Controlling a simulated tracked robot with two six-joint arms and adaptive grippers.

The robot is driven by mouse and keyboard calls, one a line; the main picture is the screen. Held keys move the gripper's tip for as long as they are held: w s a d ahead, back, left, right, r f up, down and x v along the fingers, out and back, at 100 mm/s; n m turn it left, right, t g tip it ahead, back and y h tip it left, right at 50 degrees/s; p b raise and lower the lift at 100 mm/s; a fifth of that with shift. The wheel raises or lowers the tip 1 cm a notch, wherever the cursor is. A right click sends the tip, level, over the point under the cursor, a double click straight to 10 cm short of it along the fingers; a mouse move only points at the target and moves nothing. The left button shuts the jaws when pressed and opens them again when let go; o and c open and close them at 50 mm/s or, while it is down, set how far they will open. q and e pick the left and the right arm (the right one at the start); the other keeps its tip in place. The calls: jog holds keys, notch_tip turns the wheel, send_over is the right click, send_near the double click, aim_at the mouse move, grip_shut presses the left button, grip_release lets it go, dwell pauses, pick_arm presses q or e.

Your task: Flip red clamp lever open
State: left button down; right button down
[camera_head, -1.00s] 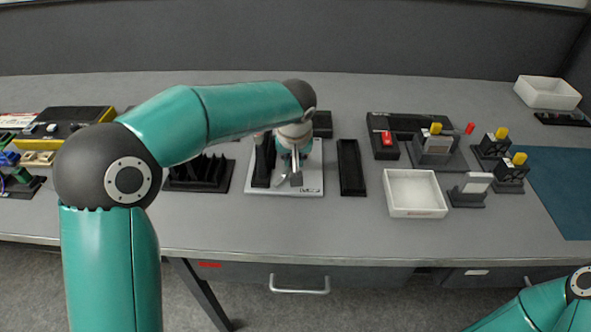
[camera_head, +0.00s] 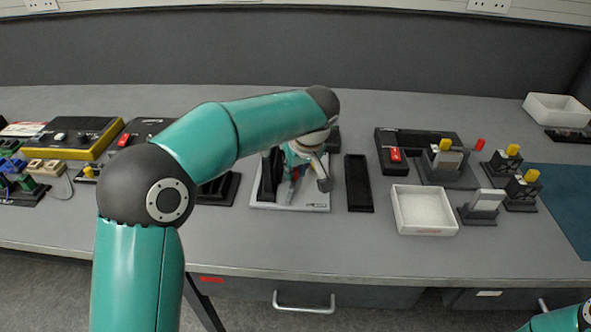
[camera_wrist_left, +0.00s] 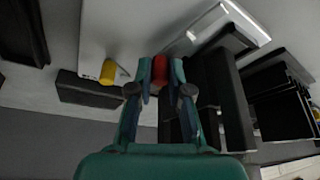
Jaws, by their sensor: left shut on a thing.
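The red clamp lever (camera_wrist_left: 161,70) shows in the left wrist view as a red piece between my two fingers. My left gripper (camera_wrist_left: 161,72) is shut on it, one finger on each side. In the head view my left gripper (camera_head: 289,190) points down over the white base plate (camera_head: 312,207), and my arm and wrist cover most of the clamp. The plate also shows in the left wrist view (camera_wrist_left: 120,30). The lever's lower end and pivot are hidden. My right gripper is out of view.
A black upright part (camera_head: 268,178) stands on the plate, left of my gripper. A long black tray (camera_head: 359,183) lies just right of the plate, with a white bin (camera_head: 424,210) farther right. A yellow knob (camera_wrist_left: 108,72) shows beside my fingers.

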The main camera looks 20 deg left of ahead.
pick_arm(q)
jog(key=c, duration=1.1)
grip_release()
jog(key=v, duration=1.2)
jog(key=shift+f, duration=0.1)
